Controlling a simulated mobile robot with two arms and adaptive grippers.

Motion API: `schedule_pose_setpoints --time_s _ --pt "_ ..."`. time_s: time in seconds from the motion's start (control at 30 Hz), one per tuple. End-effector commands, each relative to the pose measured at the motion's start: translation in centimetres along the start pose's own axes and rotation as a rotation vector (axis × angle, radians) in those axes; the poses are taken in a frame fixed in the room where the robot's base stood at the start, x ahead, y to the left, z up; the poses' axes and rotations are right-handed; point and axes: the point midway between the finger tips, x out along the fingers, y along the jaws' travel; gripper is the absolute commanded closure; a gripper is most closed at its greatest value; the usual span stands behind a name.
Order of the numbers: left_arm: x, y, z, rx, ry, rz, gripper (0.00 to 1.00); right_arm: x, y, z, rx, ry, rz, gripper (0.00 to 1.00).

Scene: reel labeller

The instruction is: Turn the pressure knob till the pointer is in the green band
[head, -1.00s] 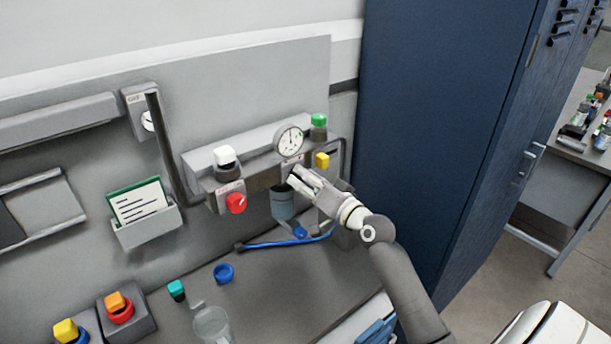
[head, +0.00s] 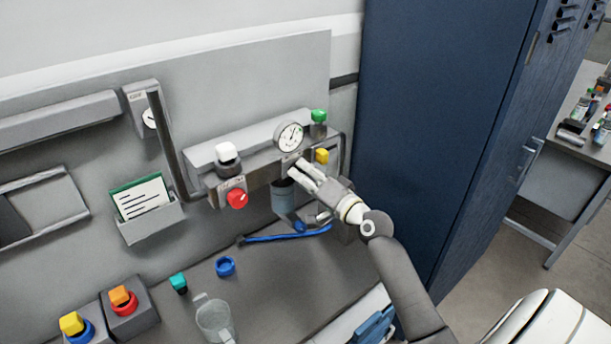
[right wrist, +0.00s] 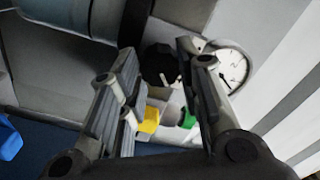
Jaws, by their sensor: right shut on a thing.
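The black pressure knob (right wrist: 160,64) sits below the round white gauge (head: 289,136) on the grey wall unit. In the head view my right gripper (head: 291,168) covers the knob. In the right wrist view its fingers (right wrist: 157,52) stand on both sides of the knob, shut on it. The gauge also shows in the right wrist view (right wrist: 234,68), partly behind a finger. A dark pointer and a small green mark on its right side show in the head view. The pointer's exact position against the green is too small to tell. My left gripper is not in view.
A blue-handled hose or tool (head: 285,236) lies below. A clear jug (head: 214,318) stands on the bench. A tall blue cabinet (head: 440,120) rises at the right.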

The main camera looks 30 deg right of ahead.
Motion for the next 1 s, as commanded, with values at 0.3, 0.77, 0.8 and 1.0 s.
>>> schedule_pose_setpoints --time_s 0.3,0.77,0.8,1.0 --pt "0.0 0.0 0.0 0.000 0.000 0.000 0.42 0.0 -0.1 -0.1 -0.002 0.003 -0.001 0.45" --pt "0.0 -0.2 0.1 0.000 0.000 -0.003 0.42 -1.2 0.1 0.0 -0.002 0.000 0.002 0.45" --pt "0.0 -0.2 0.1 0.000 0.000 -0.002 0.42 -1.7 0.1 0.0 -0.002 0.000 0.001 0.45" --pt "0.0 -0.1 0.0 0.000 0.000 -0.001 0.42 -5.1 0.1 0.0 -0.003 -0.001 0.003 0.45"
